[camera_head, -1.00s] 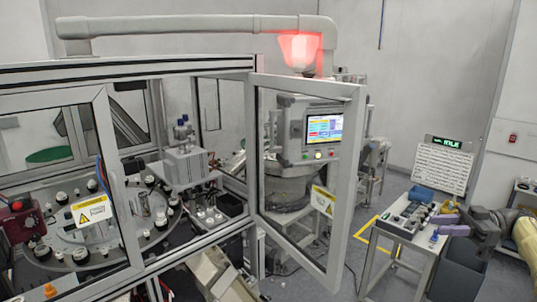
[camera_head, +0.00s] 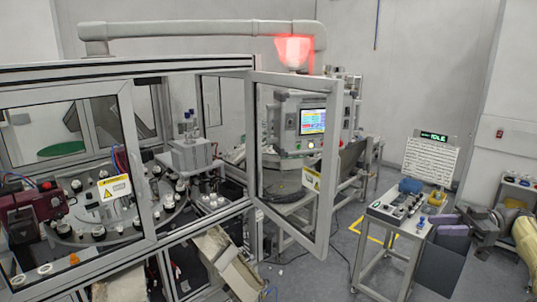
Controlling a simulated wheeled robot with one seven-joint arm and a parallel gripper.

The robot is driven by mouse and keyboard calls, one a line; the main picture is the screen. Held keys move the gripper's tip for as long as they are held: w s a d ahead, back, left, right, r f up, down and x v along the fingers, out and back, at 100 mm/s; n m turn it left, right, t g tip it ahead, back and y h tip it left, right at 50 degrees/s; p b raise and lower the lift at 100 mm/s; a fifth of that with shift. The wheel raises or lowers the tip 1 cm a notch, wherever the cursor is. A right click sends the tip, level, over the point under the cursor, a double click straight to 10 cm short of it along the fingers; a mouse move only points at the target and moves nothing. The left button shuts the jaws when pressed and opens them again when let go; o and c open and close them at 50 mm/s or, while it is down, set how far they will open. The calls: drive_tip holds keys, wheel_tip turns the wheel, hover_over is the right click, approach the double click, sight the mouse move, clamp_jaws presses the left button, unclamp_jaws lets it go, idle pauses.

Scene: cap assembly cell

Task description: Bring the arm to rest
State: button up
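My gripper (camera_head: 452,221) is at the right of the view, at the end of my arm, which comes in from the right edge. Its two purple fingers point left and look apart, with nothing seen between them. It is just right of a small table (camera_head: 408,229) and in front of a dark bin (camera_head: 440,264), apart from the things on the table.
The table carries a grey panel with knobs, a yellow item (camera_head: 410,186) and a small blue item (camera_head: 421,222). A framed machine enclosure (camera_head: 150,248) fills the left, its glazed door (camera_head: 333,165) standing open. A side table (camera_head: 520,190) stands far right.

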drive_tip(key=w+a+r+m+t+y+b, duration=0.1)
drive_tip(key=w+a+r+t+b, duration=0.15)
drive_tip(key=w+a, duration=0.75)
drive_tip(key=w+a+r+m+t+b, duration=0.15)
drive_tip(key=w+a+t, duration=0.35)
drive_tip(key=a, duration=0.9)
drive_tip(key=w+a+f+m+t+h+b, duration=0.3)
drive_tip(key=w+a+f+m+t+h, duration=0.15)
drive_tip(key=a+f+m+h, duration=0.35)
drive_tip(key=s+f+m+g+h+b, duration=0.4)
drive_tip(key=s+f+h, duration=0.65)
drive_tip(key=f, duration=0.75)
drive_tip(key=s+f+m+g+b, duration=0.1)
drive_tip(key=s+f+g, duration=0.2)
drive_tip(key=s, duration=0.9)
drive_tip(key=s+f+m+g+b, duration=0.1)
drive_tip(key=s+f+g, duration=0.3)
drive_tip(key=s, duration=0.9)
wheel_tip(320, 180, down, 3)
drive_tip(key=shift+s+d+f+g, duration=0.1)
drive_tip(key=shift+s+d+g, duration=0.15)
drive_tip(key=shift+d+g, duration=0.1)
